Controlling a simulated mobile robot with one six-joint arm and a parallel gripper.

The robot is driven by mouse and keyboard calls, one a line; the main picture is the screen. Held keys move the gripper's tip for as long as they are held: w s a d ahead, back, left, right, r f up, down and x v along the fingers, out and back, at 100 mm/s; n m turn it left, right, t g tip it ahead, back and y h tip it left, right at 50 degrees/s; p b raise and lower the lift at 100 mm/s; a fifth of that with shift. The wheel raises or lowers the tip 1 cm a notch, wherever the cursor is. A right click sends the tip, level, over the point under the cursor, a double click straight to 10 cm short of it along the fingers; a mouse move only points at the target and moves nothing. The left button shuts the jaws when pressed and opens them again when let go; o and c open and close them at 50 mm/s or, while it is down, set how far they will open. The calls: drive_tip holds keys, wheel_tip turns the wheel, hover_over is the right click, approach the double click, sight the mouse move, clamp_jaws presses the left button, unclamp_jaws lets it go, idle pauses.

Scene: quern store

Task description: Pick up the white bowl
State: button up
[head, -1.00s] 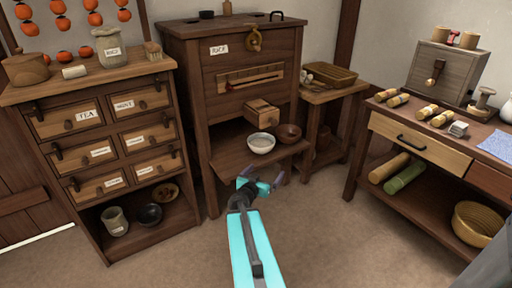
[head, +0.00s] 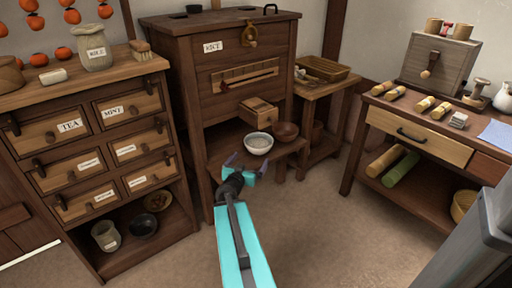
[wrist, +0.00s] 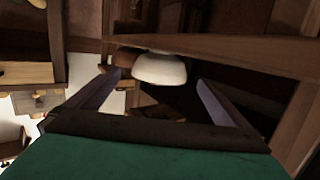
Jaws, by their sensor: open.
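The white bowl (head: 259,143) stands upright on the low shelf of the rice cabinet, below a small open wooden drawer. It also shows in the wrist view (wrist: 160,69), ahead of and between the fingers. My gripper (head: 243,163) is just in front of the bowl and slightly to its left in the head view. In the wrist view my gripper (wrist: 152,92) has its two fingers spread wide with nothing between them. A gap to the bowl seems to remain, but the exact distance is hard to tell.
The rice cabinet (head: 231,56) rises behind the shelf. A labelled drawer chest (head: 92,159) stands left; a workbench (head: 421,150) stands right. The floor between is clear.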

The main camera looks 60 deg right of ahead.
sight(255, 152)
drive_tip(key=shift+w+d+f+b, duration=0.2)
drive_tip(key=shift+d+f+b, duration=0.05)
drive_tip(key=shift+d+b, duration=0.2)
drive_tip(key=shift+b+x, duration=0.85)
drive_tip(key=shift+x, duration=2.95)
drive_tip(key=shift+r, duration=0.15)
drive_tip(key=shift+d, duration=0.1)
drive_tip(key=shift+b+x, duration=0.35)
drive_tip(key=shift+x, duration=2.1)
